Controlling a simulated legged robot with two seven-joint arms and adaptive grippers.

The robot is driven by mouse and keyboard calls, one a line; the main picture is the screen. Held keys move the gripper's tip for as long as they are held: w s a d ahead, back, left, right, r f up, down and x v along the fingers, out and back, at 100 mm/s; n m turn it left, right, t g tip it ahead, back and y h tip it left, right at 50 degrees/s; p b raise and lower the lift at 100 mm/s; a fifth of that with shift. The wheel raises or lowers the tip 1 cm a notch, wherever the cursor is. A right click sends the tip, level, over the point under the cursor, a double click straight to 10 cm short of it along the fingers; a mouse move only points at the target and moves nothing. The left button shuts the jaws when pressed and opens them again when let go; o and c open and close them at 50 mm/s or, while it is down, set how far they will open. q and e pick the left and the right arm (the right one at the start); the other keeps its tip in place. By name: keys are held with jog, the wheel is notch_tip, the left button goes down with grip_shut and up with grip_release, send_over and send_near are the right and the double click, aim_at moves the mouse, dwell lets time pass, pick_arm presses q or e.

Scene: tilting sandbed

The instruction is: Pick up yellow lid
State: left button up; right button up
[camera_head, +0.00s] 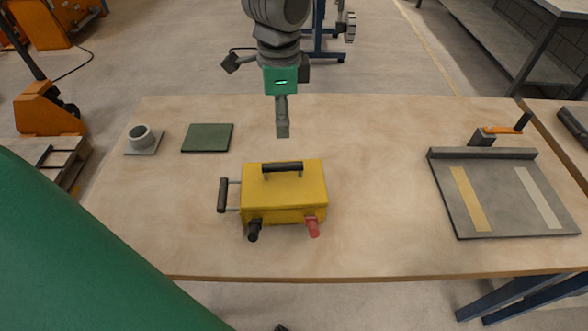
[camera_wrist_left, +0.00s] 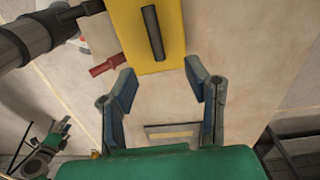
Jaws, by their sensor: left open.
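The yellow lid (camera_head: 283,190) is the top of a yellow box on the wooden table, with a black bar handle (camera_head: 282,167) on it. The lid also shows at the top of the left wrist view (camera_wrist_left: 128,28), with its handle (camera_wrist_left: 153,33) running lengthwise. My left gripper (camera_head: 282,130) hangs fingers down above the table, at the far side of the box in the head view. My right gripper is not in view.
The box has a black side handle (camera_head: 223,195), a black knob (camera_head: 254,230) and a red knob (camera_head: 313,227). A green mat (camera_head: 207,138) and a grey cup-like part (camera_head: 141,138) lie left. A grey board (camera_head: 505,210) lies right. Table between box and board is clear.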

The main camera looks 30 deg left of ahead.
aim_at(282, 163)
pick_arm(q)
jog(key=f, duration=1.3)
jog(key=shift+s+f, duration=0.1)
jog(key=shift+s, duration=0.4)
grip_shut()
